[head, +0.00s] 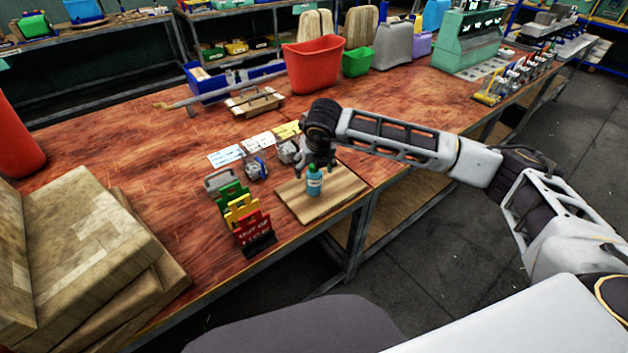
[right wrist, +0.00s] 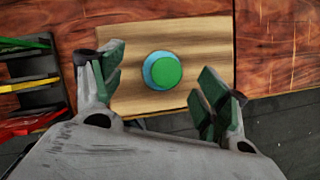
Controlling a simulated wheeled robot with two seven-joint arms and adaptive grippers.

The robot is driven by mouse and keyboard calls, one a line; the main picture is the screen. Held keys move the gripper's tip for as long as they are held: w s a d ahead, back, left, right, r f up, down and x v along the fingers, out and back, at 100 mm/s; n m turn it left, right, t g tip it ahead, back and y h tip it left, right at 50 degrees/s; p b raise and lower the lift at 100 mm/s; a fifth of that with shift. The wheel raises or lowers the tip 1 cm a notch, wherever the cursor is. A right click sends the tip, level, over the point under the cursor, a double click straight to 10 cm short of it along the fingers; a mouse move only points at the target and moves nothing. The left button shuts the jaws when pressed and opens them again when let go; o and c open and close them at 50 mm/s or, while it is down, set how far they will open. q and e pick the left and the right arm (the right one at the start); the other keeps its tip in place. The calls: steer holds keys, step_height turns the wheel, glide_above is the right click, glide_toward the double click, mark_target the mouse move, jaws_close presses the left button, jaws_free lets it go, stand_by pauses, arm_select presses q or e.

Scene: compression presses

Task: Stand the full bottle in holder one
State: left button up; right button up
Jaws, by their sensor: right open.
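A small blue bottle (head: 314,182) with a green cap stands upright on a wooden board near the table's front edge. In the right wrist view the bottle (right wrist: 162,71) shows from above, its green cap over a blue body. My right gripper (head: 318,165) is open just above and behind the bottle. In the right wrist view its fingers (right wrist: 165,85) stand apart, one to each side of the bottle, not touching it. Small grey holders (head: 256,168) stand left of the gripper, by the paper cards; I cannot tell which is holder one. My left gripper is not in view.
The wooden board (head: 339,199) lies under the bottle. A rack of coloured signs (head: 240,213) stands left of it. Paper cards (head: 226,155) lie behind. Stacked wooden blocks (head: 75,235) fill the left, and a red bin (head: 314,65) stands at the back.

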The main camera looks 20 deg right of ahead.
steer(key=shift+w+f, duration=0.15)
steer(key=shift+f, duration=0.3)
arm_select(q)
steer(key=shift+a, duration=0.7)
arm_select(e)
steer(key=shift+w+d+f, duration=0.1)
steer(key=shift+w+f, duration=0.1)
steer(key=shift+f, duration=0.15)
steer(key=x, duration=0.4)
steer(key=shift+w+d+p, duration=0.1)
steer(key=shift+d+p, duration=0.05)
steer(key=shift+p, duration=0.25)
steer(key=shift+f, duration=0.15)
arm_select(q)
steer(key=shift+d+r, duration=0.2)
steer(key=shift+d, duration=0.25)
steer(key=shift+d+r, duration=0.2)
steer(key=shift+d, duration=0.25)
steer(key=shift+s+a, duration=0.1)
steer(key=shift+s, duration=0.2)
